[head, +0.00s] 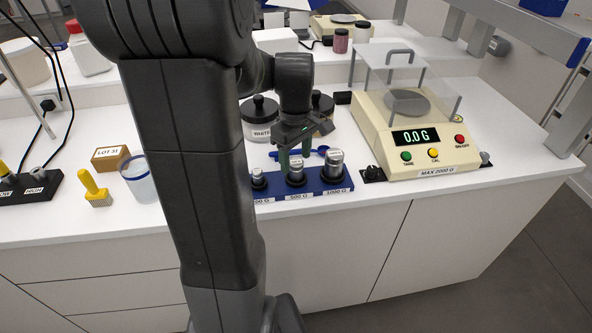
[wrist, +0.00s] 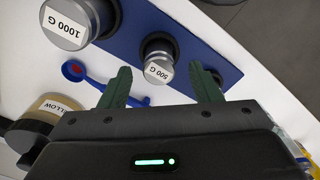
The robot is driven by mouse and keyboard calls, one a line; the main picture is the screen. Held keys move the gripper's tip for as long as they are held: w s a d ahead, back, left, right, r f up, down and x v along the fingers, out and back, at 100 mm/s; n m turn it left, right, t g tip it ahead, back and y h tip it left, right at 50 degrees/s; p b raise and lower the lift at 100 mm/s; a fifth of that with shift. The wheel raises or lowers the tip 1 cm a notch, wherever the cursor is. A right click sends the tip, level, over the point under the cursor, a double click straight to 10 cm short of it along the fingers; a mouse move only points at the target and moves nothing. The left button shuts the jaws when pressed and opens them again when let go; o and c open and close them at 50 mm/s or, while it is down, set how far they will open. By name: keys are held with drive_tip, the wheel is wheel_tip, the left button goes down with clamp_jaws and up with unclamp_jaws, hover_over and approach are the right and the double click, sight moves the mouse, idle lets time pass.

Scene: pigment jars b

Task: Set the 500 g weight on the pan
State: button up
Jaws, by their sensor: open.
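The 500 g weight (head: 296,170) is a small metal cylinder standing in the middle of a blue rack (head: 318,186), with a "500 G" label below it. In the wrist view the 500 g weight (wrist: 158,70) lies ahead of and between my fingertips. My gripper (head: 296,155) is open and empty, just above and behind the weight; in the wrist view its two green fingers (wrist: 161,82) are spread apart. The balance (head: 415,125) stands to the right and reads 0.0 G. Its round pan (head: 407,103) is bare, under a clear cover (head: 390,65) with a handle.
The 1000 g weight (head: 335,168) stands close on the right in the rack, a smaller weight (head: 258,179) on the left. Pigment jars (head: 259,118) and a blue spoon (wrist: 75,71) lie behind the rack. The counter's front edge is close to the rack.

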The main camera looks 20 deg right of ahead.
drive_tip(key=shift+f, duration=1.25)
clamp_jaws()
drive_tip(key=shift+r, duration=0.1)
